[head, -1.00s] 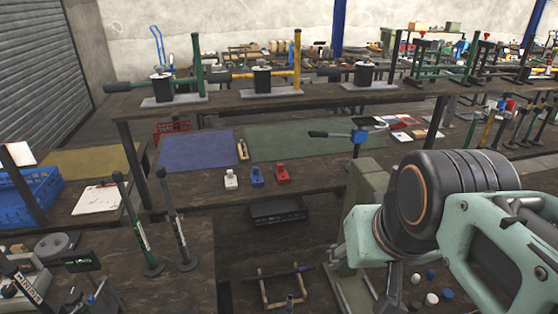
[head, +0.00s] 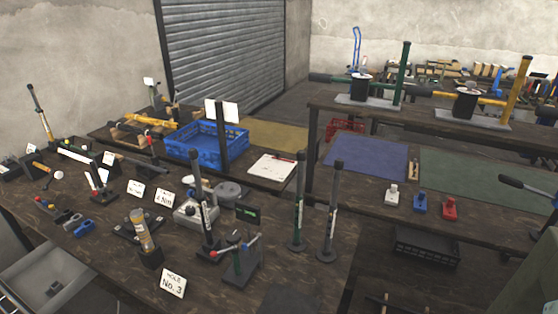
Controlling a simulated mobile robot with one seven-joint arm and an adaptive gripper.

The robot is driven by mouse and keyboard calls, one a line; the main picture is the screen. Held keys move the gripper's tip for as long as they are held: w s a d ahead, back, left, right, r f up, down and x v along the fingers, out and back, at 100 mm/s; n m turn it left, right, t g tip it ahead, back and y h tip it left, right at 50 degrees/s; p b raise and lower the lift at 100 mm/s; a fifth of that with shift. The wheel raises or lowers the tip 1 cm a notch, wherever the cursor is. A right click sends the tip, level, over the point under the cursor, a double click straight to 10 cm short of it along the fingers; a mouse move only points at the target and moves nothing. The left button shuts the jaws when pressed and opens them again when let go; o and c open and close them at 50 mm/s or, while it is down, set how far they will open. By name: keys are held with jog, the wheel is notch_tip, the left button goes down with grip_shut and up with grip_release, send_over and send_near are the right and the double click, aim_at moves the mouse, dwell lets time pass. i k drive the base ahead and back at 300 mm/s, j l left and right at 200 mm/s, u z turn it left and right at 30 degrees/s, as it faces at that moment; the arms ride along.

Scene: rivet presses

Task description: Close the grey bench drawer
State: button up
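A grey metal drawer (head: 45,280) shows at the lower left, in front of the near bench's edge. It looks pulled out, as I see down into its hollow inside. The frame cuts off its lower part, and a handle cannot be made out. The dark wooden bench (head: 100,245) stands just behind and above it. My gripper is not in view. Only a pale green piece of my arm shows at the right edge, far from the drawer.
The near bench carries several upright lever tools, a green-display gauge (head: 248,214), a "No. 3" card (head: 172,284) and an amber-coloured cylinder (head: 142,230). A blue crate (head: 207,143) stands behind. A black crate (head: 427,246) sits low at the right.

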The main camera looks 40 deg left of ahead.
aim_at(29, 278)
jog(key=k+l, duration=0.1)
jog(key=k, duration=0.2)
jog(key=k+l, duration=0.1)
jog(key=k, duration=0.25)
jog(key=k+u, duration=0.15)
jog(key=u, duration=0.3)
jog(key=k+u, duration=0.1)
jog(key=u, duration=2.35)
jog(key=i+z, duration=0.15)
jog(key=z, duration=0.2)
jog(key=i+j+z, duration=0.1)
jog(key=z, duration=0.25)
jog(key=i+j+z, duration=0.4)
jog(key=j, duration=0.3)
jog(key=i+j, duration=0.2)
jog(key=j, duration=0.15)
jog(key=i+j+z, duration=0.1)
jog(key=i+j, duration=0.35)
jog(key=j, duration=0.25)
jog(key=i+j, duration=0.2)
jog(key=j, duration=0.2)
jog(key=z, duration=0.05)
